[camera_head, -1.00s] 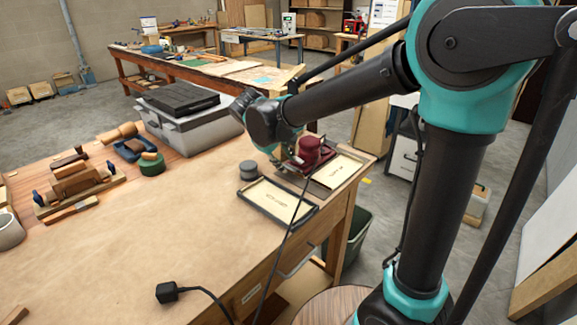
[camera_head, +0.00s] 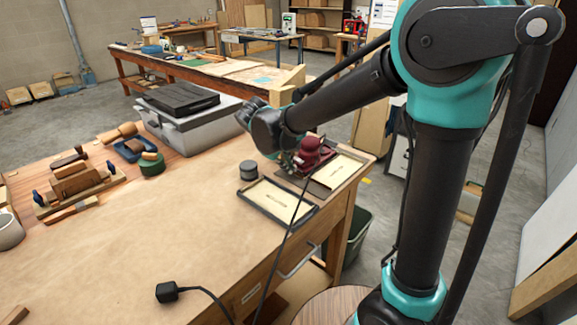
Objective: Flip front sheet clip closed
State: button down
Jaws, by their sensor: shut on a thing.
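A dark red sander (camera_head: 312,150) with a black cord sits at the far right corner of the workbench, on or beside the right-hand tray. My gripper (camera_head: 291,164) reaches down at the sander's left end, shut on a small part there that appears to be the front sheet clip. The clip is too small and too hidden by the fingers and wrist to tell its angle.
Two labelled shallow trays, left (camera_head: 278,200) and right (camera_head: 340,172), lie by the bench's right edge. A dark round tin (camera_head: 248,170) stands left of them. A grey case (camera_head: 190,122) is behind. The cord runs forward to a black plug (camera_head: 167,292). The bench's middle is clear.

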jog(key=g+y, duration=0.1)
jog(key=w+d+g+y, duration=0.1)
jog(key=r+g+y, duration=0.1)
jog(key=shift+w+d+r+g, duration=0.15)
jog(key=shift+w+g, duration=0.1)
jog(key=shift+g, duration=0.15)
jog(key=shift+w+d+r+g+y, duration=0.1)
jog(key=shift+w+d+g+y, duration=0.15)
jog(key=shift+g+y, duration=0.35)
jog(key=shift+w+d+f+g+y, duration=0.1)
jog(key=shift+w+g+y, duration=0.1)
jog(key=shift+g+y, duration=0.45)
jog(key=shift+w+d+r+g+y, duration=0.1)
jog(key=shift+w+d+g+y, duration=0.15)
jog(key=shift+g+y, duration=0.35)
jog(key=shift+g, duration=0.25)
jog(key=c, duration=1.6)
grip_release()
